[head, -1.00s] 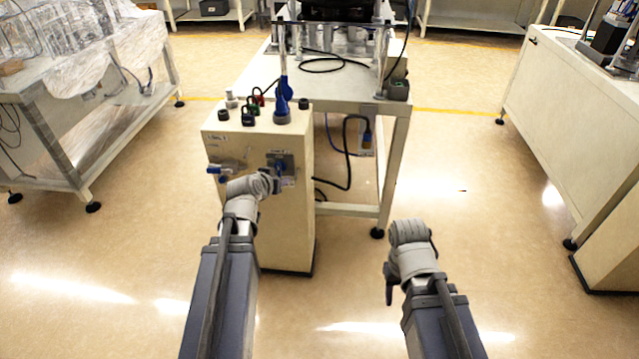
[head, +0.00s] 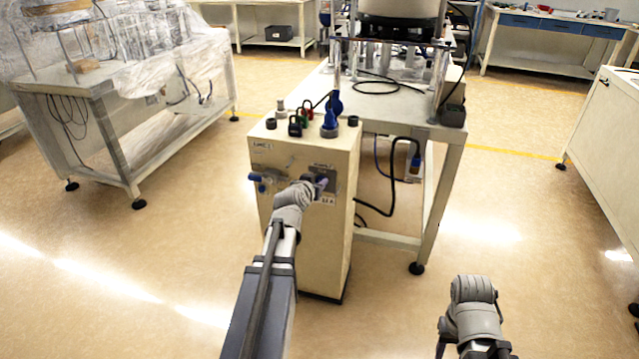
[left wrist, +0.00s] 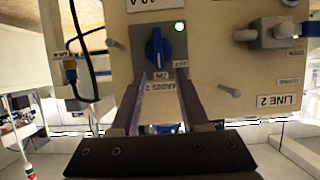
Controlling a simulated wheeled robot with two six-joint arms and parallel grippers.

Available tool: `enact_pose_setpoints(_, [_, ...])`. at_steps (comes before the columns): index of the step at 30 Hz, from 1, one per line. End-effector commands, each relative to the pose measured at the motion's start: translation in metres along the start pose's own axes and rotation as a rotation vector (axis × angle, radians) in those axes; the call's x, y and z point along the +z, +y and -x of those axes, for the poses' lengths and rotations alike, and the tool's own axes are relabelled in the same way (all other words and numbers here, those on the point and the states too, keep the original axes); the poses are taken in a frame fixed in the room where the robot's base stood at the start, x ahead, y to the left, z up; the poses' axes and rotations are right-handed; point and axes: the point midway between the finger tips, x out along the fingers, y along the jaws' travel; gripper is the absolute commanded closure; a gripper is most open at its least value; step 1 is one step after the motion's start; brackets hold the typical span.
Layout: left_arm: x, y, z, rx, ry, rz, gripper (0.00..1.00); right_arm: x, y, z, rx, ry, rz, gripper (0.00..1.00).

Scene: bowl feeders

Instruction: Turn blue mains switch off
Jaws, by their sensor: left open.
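The blue mains switch (left wrist: 156,47) is a rotary knob on a grey plate on the cream cabinet (head: 300,245). In the left wrist view its grip runs up and down the picture, and a green lamp (left wrist: 179,26) glows beside it. My left gripper (left wrist: 162,75) is open, its two fingers pointing at the knob with their tips just short of it in the picture. I cannot tell whether they touch it. In the head view my left gripper (head: 320,184) largely hides the knob in front of its plate (head: 329,172). My right gripper is mostly out of frame at the lower right.
A blue-handled valve (head: 257,179) sits left of the switch on the cabinet. Open floor lies right of the table.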

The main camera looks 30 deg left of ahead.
Motion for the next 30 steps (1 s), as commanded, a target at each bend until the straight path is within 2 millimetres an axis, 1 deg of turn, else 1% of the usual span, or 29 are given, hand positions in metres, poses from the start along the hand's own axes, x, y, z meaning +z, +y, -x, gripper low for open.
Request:
enact_pose_setpoints(1, [0.002,0.000,-0.014,0.001,0.000,-0.001,0.55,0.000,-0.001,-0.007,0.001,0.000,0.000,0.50])
enact_pose_setpoints(3, [0.002,0.000,-0.024,0.001,0.000,0.000,0.55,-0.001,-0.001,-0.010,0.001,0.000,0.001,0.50])
enact_pose_setpoints(6, [0.001,0.000,-0.032,0.001,0.000,0.000,0.55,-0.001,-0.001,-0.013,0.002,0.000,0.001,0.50])
enact_pose_setpoints(15, [0.000,0.001,-0.033,0.001,0.000,0.000,0.56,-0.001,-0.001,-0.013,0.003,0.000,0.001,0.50])
enact_pose_setpoints(27, [0.000,0.001,-0.033,0.001,0.000,0.000,1.00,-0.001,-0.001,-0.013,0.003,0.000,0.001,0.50])
enact_pose_setpoints(30, [0.000,0.001,-0.033,0.001,0.000,0.000,1.00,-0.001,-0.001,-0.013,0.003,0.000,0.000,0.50])
